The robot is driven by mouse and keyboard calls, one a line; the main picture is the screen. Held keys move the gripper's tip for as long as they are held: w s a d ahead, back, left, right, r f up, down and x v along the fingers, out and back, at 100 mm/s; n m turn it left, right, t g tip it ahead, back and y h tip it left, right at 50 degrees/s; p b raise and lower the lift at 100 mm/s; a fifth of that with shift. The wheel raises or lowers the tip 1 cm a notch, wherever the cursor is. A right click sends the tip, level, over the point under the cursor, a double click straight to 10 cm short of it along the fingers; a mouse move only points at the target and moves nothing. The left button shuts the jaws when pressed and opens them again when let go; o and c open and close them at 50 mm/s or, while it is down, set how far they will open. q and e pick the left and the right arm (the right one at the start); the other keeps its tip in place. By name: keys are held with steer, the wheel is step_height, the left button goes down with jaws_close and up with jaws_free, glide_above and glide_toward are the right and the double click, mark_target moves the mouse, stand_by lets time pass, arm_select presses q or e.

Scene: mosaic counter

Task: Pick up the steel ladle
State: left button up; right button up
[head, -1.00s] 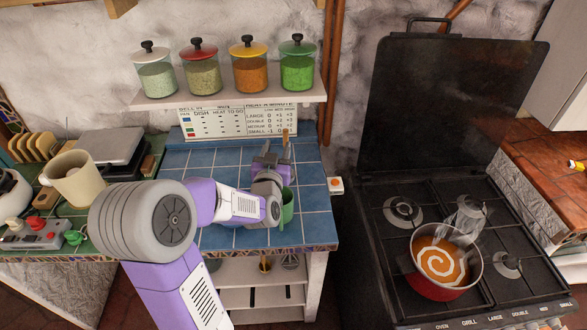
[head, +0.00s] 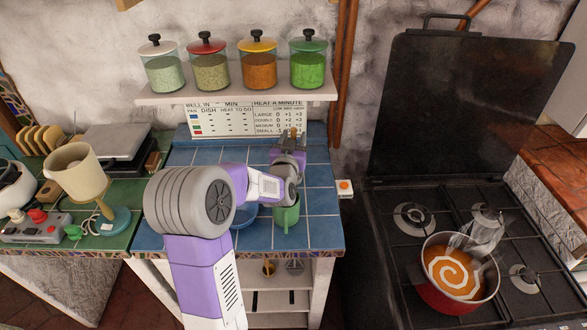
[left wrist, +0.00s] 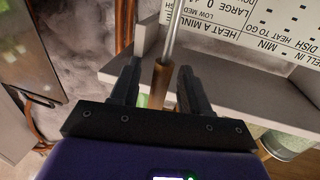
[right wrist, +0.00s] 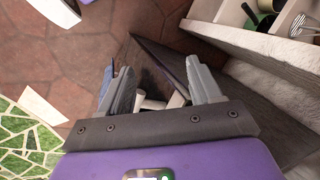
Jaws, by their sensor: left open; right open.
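A thin steel shaft with a brown handle (left wrist: 160,82), apparently the ladle, shows in the left wrist view. Its handle lies between the fingers of my left gripper (left wrist: 159,74), which is open, with a gap on the handle's right side. The bowl end is not in view there. In the head view my left gripper (head: 289,153) is at the back right of the blue tiled counter (head: 318,222), with a small brown tip (head: 293,132) just beyond it. My right gripper (right wrist: 157,68) is open and empty, low over the floor beside the counter.
A green mug (head: 286,214) stands below my left wrist, and a blue dish (head: 244,217) is partly hidden by my arm. A shelf (head: 240,98) with several jars hangs above. The stove (head: 400,250) with a steaming red pot (head: 452,300) stands at right.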

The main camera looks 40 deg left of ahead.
arm_select(q)
steer(key=shift+c, duration=0.3)
jaws_close()
